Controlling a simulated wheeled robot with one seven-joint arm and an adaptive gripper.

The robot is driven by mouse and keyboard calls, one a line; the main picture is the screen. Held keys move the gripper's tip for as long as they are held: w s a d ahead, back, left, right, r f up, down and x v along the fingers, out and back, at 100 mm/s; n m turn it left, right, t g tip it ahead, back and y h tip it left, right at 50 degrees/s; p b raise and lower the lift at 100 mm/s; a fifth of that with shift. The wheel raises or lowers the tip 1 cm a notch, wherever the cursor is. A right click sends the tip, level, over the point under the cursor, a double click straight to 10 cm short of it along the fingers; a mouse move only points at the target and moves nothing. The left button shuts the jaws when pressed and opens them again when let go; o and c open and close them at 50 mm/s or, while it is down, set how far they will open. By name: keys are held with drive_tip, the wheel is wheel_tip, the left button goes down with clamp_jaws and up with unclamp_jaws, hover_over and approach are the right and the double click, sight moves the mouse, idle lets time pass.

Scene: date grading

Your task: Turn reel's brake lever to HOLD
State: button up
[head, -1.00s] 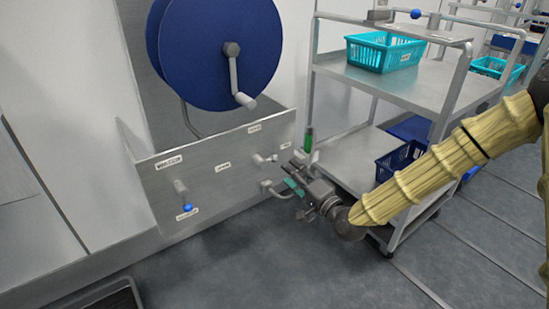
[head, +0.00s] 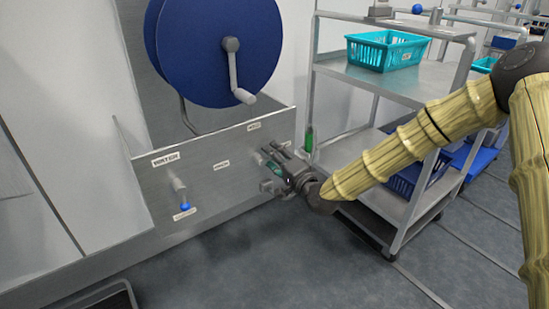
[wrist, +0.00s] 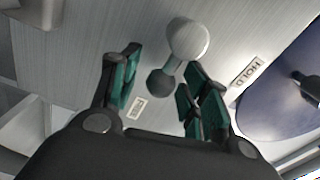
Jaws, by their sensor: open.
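The brake lever (wrist: 188,38) shows in the wrist view as a pale round knob on a short stem, with a dark round part (wrist: 160,82) beside it. The HOLD label (wrist: 247,72) is to its right on the metal panel. My gripper (wrist: 163,68) is open, its green-padded fingers on either side of the dark part; the pale knob sits just beyond the right finger's tip. I cannot tell whether they touch. In the head view my gripper (head: 268,160) is at the panel's right end and hides the lever. The blue reel (head: 210,60) with its crank stands above.
The panel (head: 150,200) also carries a WATER label (head: 165,160) and a blue-tipped valve handle (head: 185,207) at left. A green bottle-like item (head: 309,140) and a metal cart (head: 400,205) stand right of the panel.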

sight(254, 144)
clamp_jaws()
drive_tip(key=shift+r, duration=0.1)
